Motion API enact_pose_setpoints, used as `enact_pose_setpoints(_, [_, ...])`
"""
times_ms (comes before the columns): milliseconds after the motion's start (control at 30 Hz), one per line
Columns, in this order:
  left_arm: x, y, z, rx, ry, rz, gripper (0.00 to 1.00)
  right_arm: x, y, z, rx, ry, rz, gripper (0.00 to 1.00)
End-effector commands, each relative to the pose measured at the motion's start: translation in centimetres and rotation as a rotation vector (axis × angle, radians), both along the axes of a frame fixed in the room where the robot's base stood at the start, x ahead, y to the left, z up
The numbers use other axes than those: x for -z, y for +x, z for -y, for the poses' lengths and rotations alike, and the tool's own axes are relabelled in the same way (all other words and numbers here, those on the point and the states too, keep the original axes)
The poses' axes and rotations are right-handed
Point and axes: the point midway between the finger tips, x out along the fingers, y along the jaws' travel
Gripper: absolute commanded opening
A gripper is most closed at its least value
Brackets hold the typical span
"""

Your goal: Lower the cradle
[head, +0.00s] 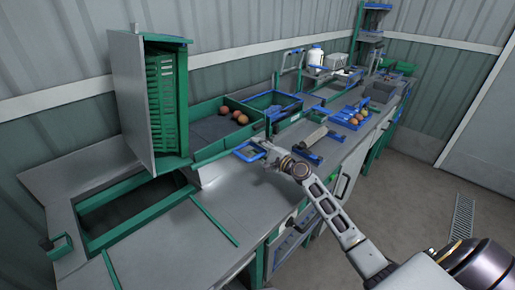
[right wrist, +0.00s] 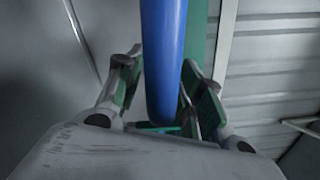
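The cradle (head: 130,105) stands tipped up at the left in the head view, a grey metal plate with a green slatted crate (head: 165,100) held upright on its side. A dark, green-framed opening (head: 130,208) lies in the bench below it. My right gripper (head: 268,153) is at a blue loop handle (head: 240,156) by the bench, right of the cradle. In the right wrist view the blue bar (right wrist: 163,60) passes between the fingers (right wrist: 163,85), which look closed against both its sides. The fingertip contact is partly hidden. My left gripper is not in view.
A green-walled bin (head: 205,153) with several tomatoes (head: 238,116) adjoins the cradle. A blue tray (head: 337,119) with tomatoes, a grey box (head: 381,92) and a white container (head: 316,57) stand farther along the bench.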

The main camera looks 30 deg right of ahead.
Motion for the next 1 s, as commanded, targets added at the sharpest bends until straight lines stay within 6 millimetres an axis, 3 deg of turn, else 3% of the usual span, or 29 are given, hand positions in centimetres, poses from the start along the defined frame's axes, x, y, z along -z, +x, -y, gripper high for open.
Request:
enact_pose_setpoints(267, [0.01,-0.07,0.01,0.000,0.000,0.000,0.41,0.01,0.05,-0.02,0.000,0.000,0.000,0.37])
enact_pose_setpoints(567, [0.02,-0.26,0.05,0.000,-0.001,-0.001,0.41,-0.01,0.03,-0.01,0.000,0.000,0.000,0.00])
enact_pose_setpoints(1000, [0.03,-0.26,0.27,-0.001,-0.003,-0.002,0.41,-0.08,0.16,0.00,0.000,-0.003,0.001,0.00])
